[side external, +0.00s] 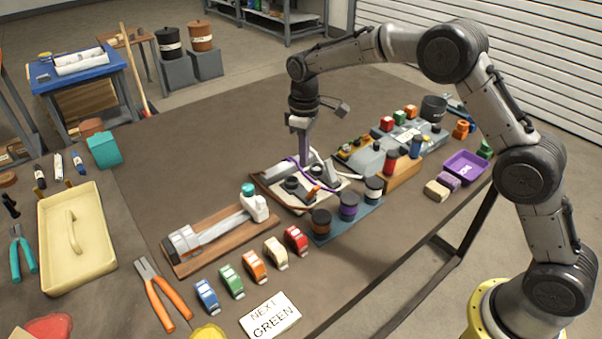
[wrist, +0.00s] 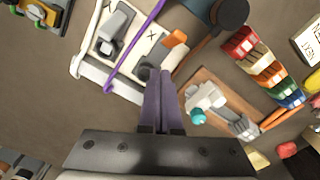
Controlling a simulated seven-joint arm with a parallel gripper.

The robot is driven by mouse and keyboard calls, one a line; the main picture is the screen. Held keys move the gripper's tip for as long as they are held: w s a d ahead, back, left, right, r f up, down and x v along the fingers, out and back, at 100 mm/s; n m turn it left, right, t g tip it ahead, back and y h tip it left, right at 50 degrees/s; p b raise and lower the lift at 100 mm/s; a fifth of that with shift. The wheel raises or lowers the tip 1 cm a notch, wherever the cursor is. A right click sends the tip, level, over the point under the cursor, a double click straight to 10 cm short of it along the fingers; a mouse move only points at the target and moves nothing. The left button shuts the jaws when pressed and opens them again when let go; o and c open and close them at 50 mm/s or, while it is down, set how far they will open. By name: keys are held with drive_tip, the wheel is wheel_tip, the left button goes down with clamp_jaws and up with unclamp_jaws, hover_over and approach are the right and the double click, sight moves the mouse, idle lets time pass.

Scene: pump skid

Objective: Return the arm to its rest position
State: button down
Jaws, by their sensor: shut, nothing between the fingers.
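My gripper (side external: 304,160) points straight down over the pump board (side external: 262,190) near the middle of the table. Its fingers are together and hold nothing. In the wrist view, the closed fingertips (wrist: 163,78) appear over the board's edge, near an orange piece (wrist: 177,38) and a purple cord (wrist: 132,45). I cannot tell whether the fingertips touch anything. My arm reaches in from the right, bent high above the table.
A wooden board with a white-and-teal bottle (side external: 255,205) lies to the left. Colored clips (side external: 254,265) line the front, beside a sign (side external: 270,316) reading "NEXT GREEN". Jars (side external: 348,205) stand close on the right, with a purple bin (side external: 466,166) beyond.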

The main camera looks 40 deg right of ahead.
drive_tip(key=s+d+r+t, duration=0.1)
drive_tip(key=s+r, duration=0.1)
drive_tip(key=r, duration=0.5)
drive_tip(key=s+d+r+t, duration=0.1)
drive_tip(key=s+r, duration=0.1)
drive_tip(key=r, duration=0.5)
drive_tip(key=s+d+r+m+t, duration=0.2)
drive_tip(key=s+r, duration=0.6)
drive_tip(key=s, duration=0.4)
drive_tip(key=s+d+m+t, duration=0.1)
drive_tip(key=s+d+t, duration=0.1)
drive_tip(key=s, duration=1.1)
drive_tip(key=s+f+m, duration=0.3)
drive_tip(key=s+f, duration=0.5)
drive_tip(key=shift+f, duration=0.35)
